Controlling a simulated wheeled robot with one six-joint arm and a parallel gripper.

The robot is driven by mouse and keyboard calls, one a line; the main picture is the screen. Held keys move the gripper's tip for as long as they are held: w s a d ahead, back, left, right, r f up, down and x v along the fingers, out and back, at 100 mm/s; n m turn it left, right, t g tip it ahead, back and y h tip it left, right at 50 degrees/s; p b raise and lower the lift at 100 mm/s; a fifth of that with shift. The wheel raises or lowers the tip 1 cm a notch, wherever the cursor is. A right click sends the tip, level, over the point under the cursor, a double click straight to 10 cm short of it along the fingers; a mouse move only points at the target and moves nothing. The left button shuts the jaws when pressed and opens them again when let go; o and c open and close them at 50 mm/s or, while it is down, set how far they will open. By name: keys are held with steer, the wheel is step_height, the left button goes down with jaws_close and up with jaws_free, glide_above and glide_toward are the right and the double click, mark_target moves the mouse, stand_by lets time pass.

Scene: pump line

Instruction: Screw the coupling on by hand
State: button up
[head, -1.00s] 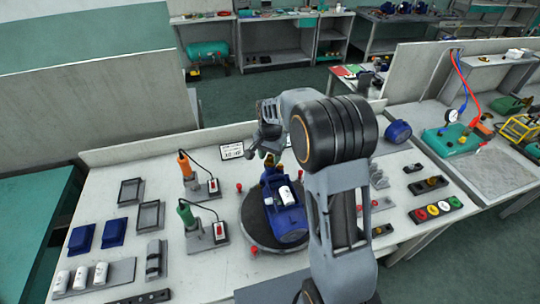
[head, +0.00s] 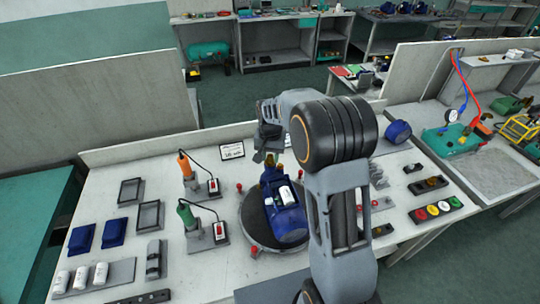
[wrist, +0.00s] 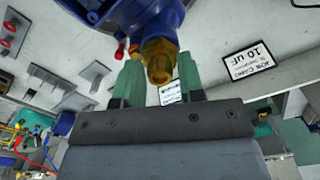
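In the wrist view, the brass coupling (wrist: 160,62) shows at the end of the blue pump (wrist: 125,14), upper middle. In the head view, the pump (head: 285,215) lies on the dark round turntable (head: 258,228), with a white cylinder on top. My gripper (head: 266,158) is at the pump's far end, where a bit of brass shows. The thread under the coupling is hidden.
Orange (head: 186,167) and green (head: 187,213) tools stand left of the turntable. A label sign (head: 232,150) stands behind. Blue parts, trays and white cylinders fill the left. A caps tray (head: 436,208) is at the right. My arm covers part of the bench.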

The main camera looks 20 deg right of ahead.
jaws_close()
steer(key=shift+m, duration=1.7)
steer(key=shift+m, duration=1.7)
steer(key=m, duration=0.3)
steer(key=shift+m, duration=0.4)
steer(key=m, duration=0.3)
